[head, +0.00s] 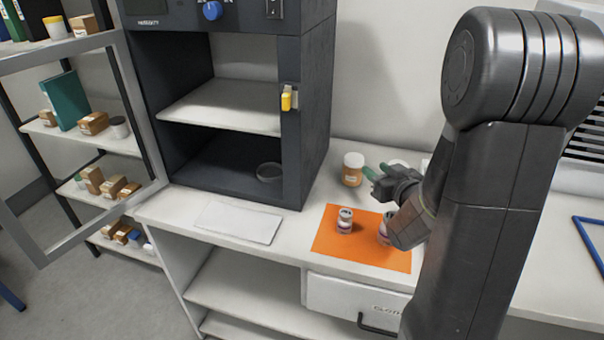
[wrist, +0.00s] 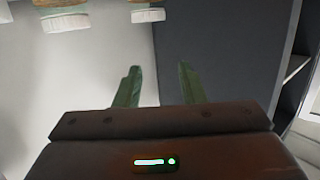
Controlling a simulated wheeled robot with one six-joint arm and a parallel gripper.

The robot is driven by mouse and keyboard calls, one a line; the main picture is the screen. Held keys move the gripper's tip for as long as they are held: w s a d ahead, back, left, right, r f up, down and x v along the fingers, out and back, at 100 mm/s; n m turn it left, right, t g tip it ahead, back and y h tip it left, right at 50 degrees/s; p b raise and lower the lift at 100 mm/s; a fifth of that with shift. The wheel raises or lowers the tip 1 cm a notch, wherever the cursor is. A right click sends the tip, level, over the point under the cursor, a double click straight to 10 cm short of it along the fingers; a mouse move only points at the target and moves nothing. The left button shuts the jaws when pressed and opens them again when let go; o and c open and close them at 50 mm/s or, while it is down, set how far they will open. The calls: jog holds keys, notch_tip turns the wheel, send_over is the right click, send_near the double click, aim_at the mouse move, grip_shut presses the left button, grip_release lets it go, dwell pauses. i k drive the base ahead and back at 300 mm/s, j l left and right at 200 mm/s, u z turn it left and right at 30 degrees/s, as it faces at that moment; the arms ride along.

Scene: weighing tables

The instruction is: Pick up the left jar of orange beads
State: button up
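The left jar of orange beads (head: 353,170), with a white lid, stands upright on the table beside the dark cabinet in the head view. A second white lid (head: 398,163) shows just right of it, its jar mostly hidden behind my gripper. My gripper (head: 377,171) is close to the right of the left jar, its green fingers apart and empty. In the wrist view, my gripper (wrist: 158,82) has nothing between its fingers. There, two white-lidded jars appear upside down at the top edge, one on the right (wrist: 147,13) and one on the left (wrist: 65,20).
An orange mat (head: 330,240) lies in front with two small jars (head: 345,220) (head: 384,232) on it; my arm partly hides the right one. The dark cabinet (head: 315,120) stands open at left, with a glass dish (head: 269,172) inside. A white panel (head: 238,223) lies before it.

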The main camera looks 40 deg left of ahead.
aim_at(352, 175)
jog(key=k+l+u, duration=0.1)
jog(key=u, duration=0.9)
jog(key=i+u, duration=0.45)
jog(key=k+u, duration=0.1)
jog(key=u, duration=0.5)
